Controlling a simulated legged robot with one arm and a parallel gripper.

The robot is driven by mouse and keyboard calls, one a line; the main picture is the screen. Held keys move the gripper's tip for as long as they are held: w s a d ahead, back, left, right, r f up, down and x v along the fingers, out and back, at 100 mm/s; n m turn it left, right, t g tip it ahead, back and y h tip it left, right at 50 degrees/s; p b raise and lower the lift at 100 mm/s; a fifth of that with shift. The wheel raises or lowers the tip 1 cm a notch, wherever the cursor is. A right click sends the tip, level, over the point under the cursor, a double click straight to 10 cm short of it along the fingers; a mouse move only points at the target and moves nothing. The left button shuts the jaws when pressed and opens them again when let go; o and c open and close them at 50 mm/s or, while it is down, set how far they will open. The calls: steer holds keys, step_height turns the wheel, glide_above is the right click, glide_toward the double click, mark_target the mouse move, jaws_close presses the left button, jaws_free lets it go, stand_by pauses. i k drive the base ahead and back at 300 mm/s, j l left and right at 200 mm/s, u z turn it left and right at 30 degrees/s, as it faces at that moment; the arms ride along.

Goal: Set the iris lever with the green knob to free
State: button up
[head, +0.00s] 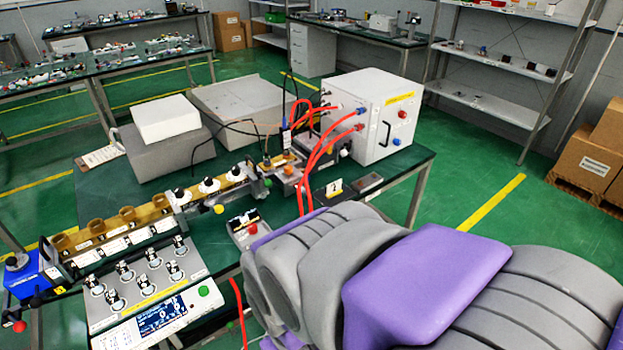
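A waveguide assembly (158,212) runs diagonally across the green bench, with brown and white-topped parts along it. A small yellow knob (219,209) hangs on its near side, and a red ball knob (20,326) is at its far left end, beside a blue block (33,275). A small, possibly green knob (267,182) sits farther right along the assembly; it is too small to tell its colour or lever position surely. My grey and purple arm fills the lower right, and my gripper is not visible.
A control panel (160,315) with a screen, several switches and a green button (203,290) stands in front. A small box with a red button (250,230) is beside my arm. A white cabinet (370,115) with red cables and grey boxes (165,150) stand behind.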

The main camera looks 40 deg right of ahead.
mark_target(267, 183)
steer(key=u, duration=1.5)
steer(key=i+j+u, duration=0.25)
steer(key=i, duration=0.3)
steer(key=i+j+u, duration=0.25)
steer(key=i, duration=0.35)
steer(key=l, duration=0.1)
